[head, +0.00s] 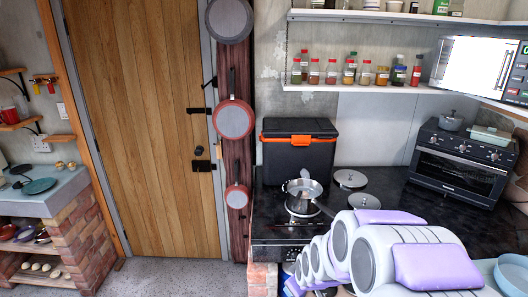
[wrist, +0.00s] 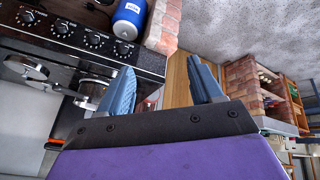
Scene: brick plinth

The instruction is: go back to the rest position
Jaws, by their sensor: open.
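My gripper (wrist: 164,82) is open in the wrist view. Its two blue fingers stand well apart with nothing between them. In the head view my white and purple arm reaches over the front of the counter at the lower right, and the gripper itself cannot be made out clearly there. The wrist view is tilted and shows the stove front with its knobs at the upper left.
A metal pot (head: 304,190) stands on the stove, with lids (head: 350,179) beside it. A black cooler (head: 298,152) stands behind. A toaster oven (head: 461,162) is at the right. A blue canister (wrist: 129,18) shows below the stove. Floor (head: 180,276) before the door (head: 140,120) is clear.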

